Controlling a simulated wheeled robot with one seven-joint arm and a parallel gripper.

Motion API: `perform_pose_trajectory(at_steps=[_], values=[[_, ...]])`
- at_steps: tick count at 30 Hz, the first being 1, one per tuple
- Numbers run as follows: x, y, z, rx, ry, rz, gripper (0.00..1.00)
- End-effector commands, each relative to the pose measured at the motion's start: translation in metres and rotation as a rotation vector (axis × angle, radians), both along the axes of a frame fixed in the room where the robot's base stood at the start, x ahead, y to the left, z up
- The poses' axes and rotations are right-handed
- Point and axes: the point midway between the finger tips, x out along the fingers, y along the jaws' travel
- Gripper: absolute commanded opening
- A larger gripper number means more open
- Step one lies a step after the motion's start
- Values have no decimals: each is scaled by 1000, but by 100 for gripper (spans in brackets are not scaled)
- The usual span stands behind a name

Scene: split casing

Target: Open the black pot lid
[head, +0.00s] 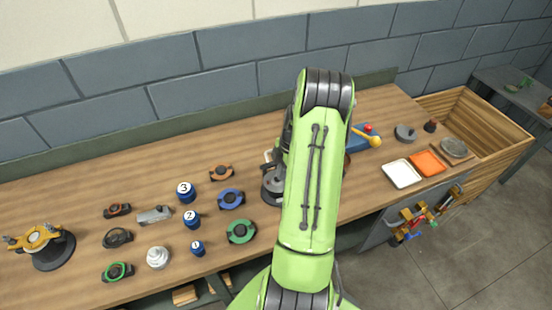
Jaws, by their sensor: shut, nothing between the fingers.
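A dark round pot-like object (272,187) stands on the workbench just left of my green arm, which partly hides it. I cannot tell clearly whether its lid is on or off. A small pale part shows just above it, against the arm, and I cannot tell what it belongs to. My gripper is hidden behind my own arm, so its fingers and any contact with the pot cannot be seen.
Left on the wooden bench (75,190) are numbered blue weights (186,192), ring-shaped parts (241,231) and a yellow-topped device (42,245). Right are a white tray (401,174), an orange tray (428,163), a dark grey round item (405,133) and a wooden bin (490,120).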

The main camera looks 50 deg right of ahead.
Motion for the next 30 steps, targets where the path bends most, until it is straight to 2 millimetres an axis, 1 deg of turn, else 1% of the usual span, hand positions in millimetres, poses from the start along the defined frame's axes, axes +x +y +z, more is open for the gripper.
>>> perform_pose_trajectory(at_steps=[30], values=[[54,-31,0,-1,-1,1,0]])
